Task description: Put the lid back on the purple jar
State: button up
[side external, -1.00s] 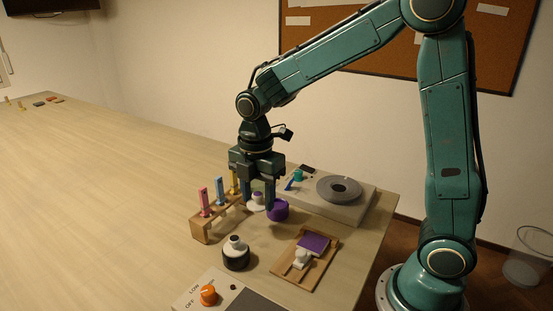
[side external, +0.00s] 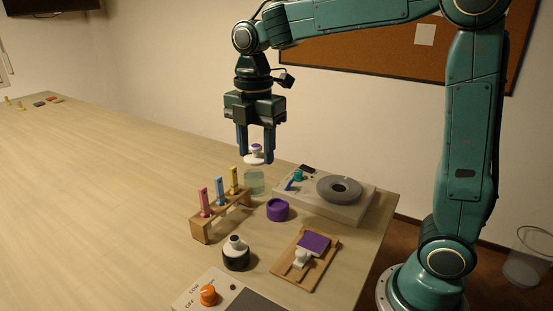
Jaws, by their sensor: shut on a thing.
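My gripper (side external: 256,154) is shut on a white lid (side external: 257,160) with a purple knob, holding it level in the air, well above the table. The purple jar (side external: 278,211) is a short round pot standing upright on the table with its top uncovered. It is below the lid and slightly to its right in the side view. A pale green, see-through jar (side external: 254,183) stands below the held lid in the picture; there is no visible contact between them.
A wooden rack (side external: 220,219) with pink, blue and yellow tools is left of the purple jar. A grey-disc unit (side external: 345,207) is at right. In front are a dark jar with white top (side external: 236,257), a wooden board (side external: 325,262) and an orange-knob panel (side external: 208,294).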

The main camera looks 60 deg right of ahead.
dwell(0.3)
jog(key=d+f, duration=0.8)
jog(key=f, duration=0.1)
jog(key=shift+w+d+f, duration=0.2)
jog(key=shift+d+f, duration=0.05)
jog(key=shift+d, duration=0.1)
jog(key=shift+f, duration=0.25)
jog(key=shift+f, duration=2.9)
jog(key=shift+f, duration=0.2)
jog(key=o, duration=1.5)
